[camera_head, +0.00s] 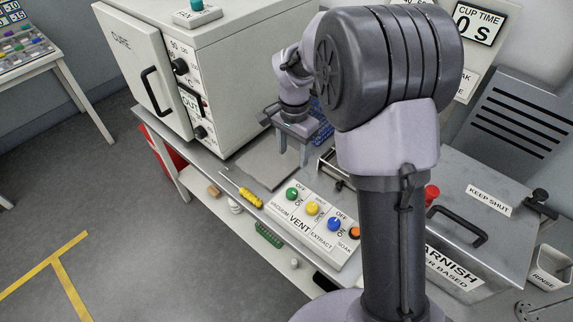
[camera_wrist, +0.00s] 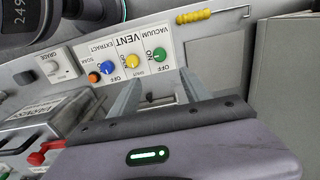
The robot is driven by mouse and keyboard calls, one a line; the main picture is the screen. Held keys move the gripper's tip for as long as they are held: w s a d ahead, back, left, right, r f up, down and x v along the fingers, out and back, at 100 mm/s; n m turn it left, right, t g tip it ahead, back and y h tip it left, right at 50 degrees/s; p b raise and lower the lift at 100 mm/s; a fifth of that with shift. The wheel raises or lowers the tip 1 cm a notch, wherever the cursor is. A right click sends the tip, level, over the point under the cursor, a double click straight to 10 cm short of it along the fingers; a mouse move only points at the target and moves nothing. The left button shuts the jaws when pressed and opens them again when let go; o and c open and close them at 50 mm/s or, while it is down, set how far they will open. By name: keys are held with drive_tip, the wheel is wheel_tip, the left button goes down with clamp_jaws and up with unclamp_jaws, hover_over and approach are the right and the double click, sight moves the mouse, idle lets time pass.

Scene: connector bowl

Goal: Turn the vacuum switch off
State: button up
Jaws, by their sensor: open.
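The vacuum switch is a green round knob (camera_head: 292,194) at the left end of a white labelled panel (camera_head: 342,263). It has OFF and ON marks beside it; I cannot tell which one it points to. In the wrist view, the green knob (camera_wrist: 159,54) shows upside down, beyond my fingertips and roughly between them. My gripper (camera_head: 292,150) is open and empty, pointing down above the bench behind the panel, apart from the knob. The wrist view shows its two fingers (camera_wrist: 160,86) spread, with nothing between them.
A yellow vent knob (camera_head: 312,208), a blue knob (camera_head: 334,224) and an orange knob (camera_head: 354,232) share the panel. The white cure oven (camera_head: 225,60) stands behind left; a varnish box (camera_head: 470,205) stands right.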

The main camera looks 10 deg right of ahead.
sight(292, 192)
wheel_tip(292, 192, down, 17)
drive_tip(key=b, duration=0.4)
drive_tip(key=shift+r, duration=0.1)
drive_tip(key=shift+c, duration=0.3)
clamp_jaws()
